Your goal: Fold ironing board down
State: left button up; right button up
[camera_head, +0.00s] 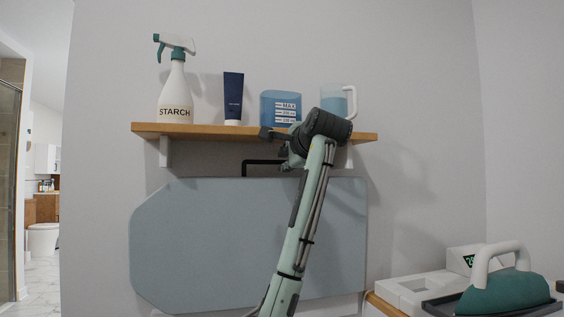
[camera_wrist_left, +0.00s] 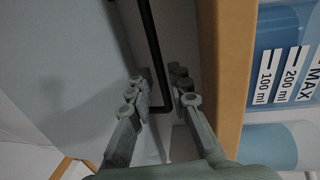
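The ironing board (camera_head: 200,245) is a grey-blue panel standing upright flat against the wall under a wooden shelf. A black bar handle (camera_head: 258,162) shows above its top edge, and my left gripper hides part of it. My left gripper (camera_head: 284,148) is at the shelf's front edge, by the handle's right part. In the left wrist view the gripper (camera_wrist_left: 160,92) is open, with the black bar (camera_wrist_left: 152,45) running between its two fingers. I cannot tell whether a finger touches the bar. The board (camera_wrist_left: 75,65) shows at left there. My right gripper is not in view.
The shelf (camera_head: 200,130) holds a starch spray bottle (camera_head: 176,95), a dark blue tube (camera_head: 233,98), a blue measuring container (camera_head: 268,107) and a jug (camera_head: 334,98), close above my gripper. An iron (camera_head: 505,290) stands at lower right. A doorway opens at far left.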

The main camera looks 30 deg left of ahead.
aim_at(282, 162)
pick_arm(q)
jog(key=shift+x, duration=1.9)
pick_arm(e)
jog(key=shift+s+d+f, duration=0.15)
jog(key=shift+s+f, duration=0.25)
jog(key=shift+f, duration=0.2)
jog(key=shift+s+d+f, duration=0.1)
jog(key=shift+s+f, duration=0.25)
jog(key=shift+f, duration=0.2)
pick_arm(q)
grip_shut()
